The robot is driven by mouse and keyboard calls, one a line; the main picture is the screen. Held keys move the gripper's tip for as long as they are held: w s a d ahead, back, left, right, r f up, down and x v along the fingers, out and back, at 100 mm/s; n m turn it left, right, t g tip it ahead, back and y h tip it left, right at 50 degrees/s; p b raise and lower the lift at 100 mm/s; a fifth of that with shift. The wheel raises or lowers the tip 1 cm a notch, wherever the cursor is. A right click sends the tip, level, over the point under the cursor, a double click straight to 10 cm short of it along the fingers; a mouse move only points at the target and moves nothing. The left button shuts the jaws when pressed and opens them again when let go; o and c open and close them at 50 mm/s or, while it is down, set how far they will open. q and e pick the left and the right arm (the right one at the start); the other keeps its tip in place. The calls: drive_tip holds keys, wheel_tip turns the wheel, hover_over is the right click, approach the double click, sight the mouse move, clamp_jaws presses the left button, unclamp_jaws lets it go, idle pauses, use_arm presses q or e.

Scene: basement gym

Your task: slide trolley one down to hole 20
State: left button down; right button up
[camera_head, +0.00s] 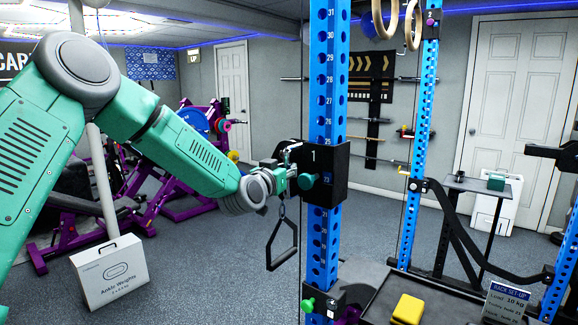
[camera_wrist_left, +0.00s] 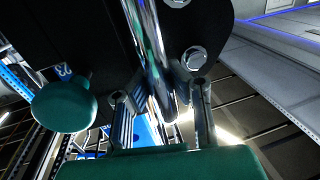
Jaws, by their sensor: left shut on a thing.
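Trolley one (camera_head: 330,160) is a black block marked 1, around the blue numbered upright (camera_head: 322,75). It sits below the number 25, and a small blue window on it seems to read 23. Its green knob (camera_head: 307,181) faces me and also shows in the left wrist view (camera_wrist_left: 65,105). My left gripper (camera_head: 284,176) is at the trolley's left side. In the wrist view its fingers (camera_wrist_left: 160,110) are closed around a chrome bar (camera_wrist_left: 150,45) by the trolley. The upright continues below the trolley, with small numbers hard to read. My right gripper is out of view.
A black handle (camera_head: 283,243) hangs under my left gripper. A lower black block with a green knob (camera_head: 308,304) is on the upright's bottom part. A second blue upright (camera_head: 420,120), a black strap (camera_head: 465,245) and a yellow block (camera_head: 408,309) are to the right.

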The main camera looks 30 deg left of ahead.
use_arm(q)
wheel_tip(320, 180, down, 16)
drive_tip(key=b, duration=0.8)
drive_tip(key=shift+f+b, duration=0.2)
drive_tip(key=shift+b, duration=0.2)
drive_tip(key=c, duration=1.4)
unclamp_jaws()
drive_tip(key=shift+s+a+r, duration=0.1)
drive_tip(key=shift+a+r, duration=0.05)
drive_tip(key=s, duration=0.4)
drive_tip(key=s+d, duration=0.1)
drive_tip(key=s, duration=0.7)
drive_tip(key=shift+d, duration=0.15)
